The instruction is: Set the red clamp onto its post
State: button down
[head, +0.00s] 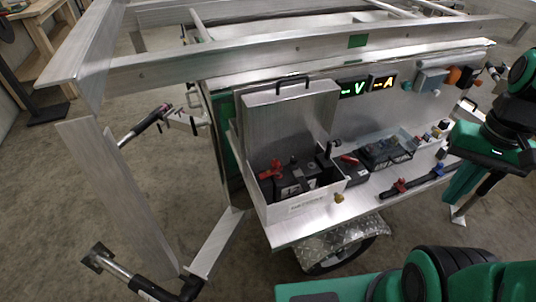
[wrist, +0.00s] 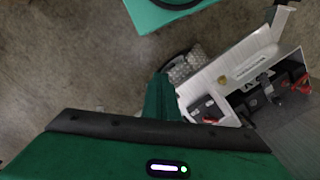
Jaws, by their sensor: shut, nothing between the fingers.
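A red clamp (head: 270,170) lies at the left end of a dark battery (head: 298,180) inside an open metal box. It also shows in the wrist view (wrist: 300,83). A second red piece (head: 349,159) sits just right of the box; I cannot tell whether it is a clamp too. The posts are too small to make out clearly.
The battery box (head: 300,208) has a raised lid (head: 290,118) behind it. A dark bar with red and blue handles (head: 415,183) lies on the shelf to the right. Lit V and A displays (head: 383,82) are on the panel. Aluminium rails cross above; floor is open in front.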

jog(key=w+a+r+n+h, duration=0.1)
jog(key=w+a+r+n, duration=0.25)
jog(key=w, duration=0.45)
notch_tip(320, 180, up, 2)
jog(key=r+n+t+h, duration=0.1)
jog(key=n+t+h, duration=0.1)
jog(key=n, duration=0.4)
send_over(275, 161)
jog(key=s+a, duration=0.3)
jog(key=x, duration=0.9)
jog(key=a+x, duration=0.1)
jog(key=x, duration=0.4)
jog(key=shift+f+y, duration=0.1)
jog(key=shift+y, duration=0.2)
